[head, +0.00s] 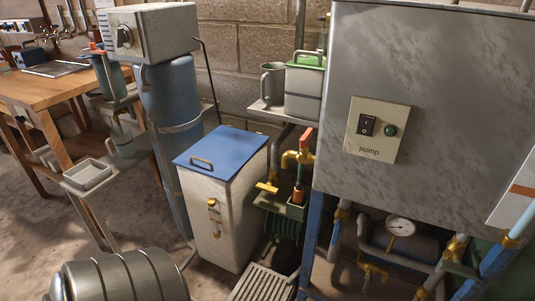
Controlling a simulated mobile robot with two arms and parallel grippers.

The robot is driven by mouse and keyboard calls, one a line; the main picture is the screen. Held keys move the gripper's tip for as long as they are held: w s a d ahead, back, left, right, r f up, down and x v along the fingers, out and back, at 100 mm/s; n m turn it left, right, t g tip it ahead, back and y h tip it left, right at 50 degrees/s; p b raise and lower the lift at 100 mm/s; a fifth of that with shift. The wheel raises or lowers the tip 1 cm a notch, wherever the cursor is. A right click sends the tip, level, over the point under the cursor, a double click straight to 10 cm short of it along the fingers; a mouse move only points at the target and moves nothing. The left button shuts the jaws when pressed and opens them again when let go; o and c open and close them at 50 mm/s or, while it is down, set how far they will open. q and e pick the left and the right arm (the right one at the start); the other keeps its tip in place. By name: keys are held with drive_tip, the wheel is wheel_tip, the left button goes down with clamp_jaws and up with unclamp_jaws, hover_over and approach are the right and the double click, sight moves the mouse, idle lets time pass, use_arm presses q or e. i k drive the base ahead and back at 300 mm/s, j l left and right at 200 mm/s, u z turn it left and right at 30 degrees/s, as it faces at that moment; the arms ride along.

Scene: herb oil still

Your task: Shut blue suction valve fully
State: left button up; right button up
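I cannot make out a clearly blue valve handle. Brass valves and fittings sit low under the grey metal cabinet (430,90): one brass valve (372,270) stands below the round gauge (400,227), and a brass fitting (455,248) is on the pipe at the lower right. Left of the cabinet, a brass tap (292,158) has a red-orange lever (306,138), and a small valve with a yellow handle (267,187) is beside it. Which of these is the suction valve, I cannot tell. Neither of my grippers is in view.
A pump switch panel (377,130) is on the cabinet front. A white box with a blue lid (222,146) stands left of the taps. A ribbed metal drum (118,278) is at the bottom left. A wooden bench (55,90) is behind. Bare floor (30,240) lies left.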

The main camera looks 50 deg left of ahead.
sight(338, 228)
drive_tip(key=j+u, duration=0.15)
drive_tip(key=u, duration=0.25)
drive_tip(key=j+u, duration=0.15)
drive_tip(key=u, duration=0.25)
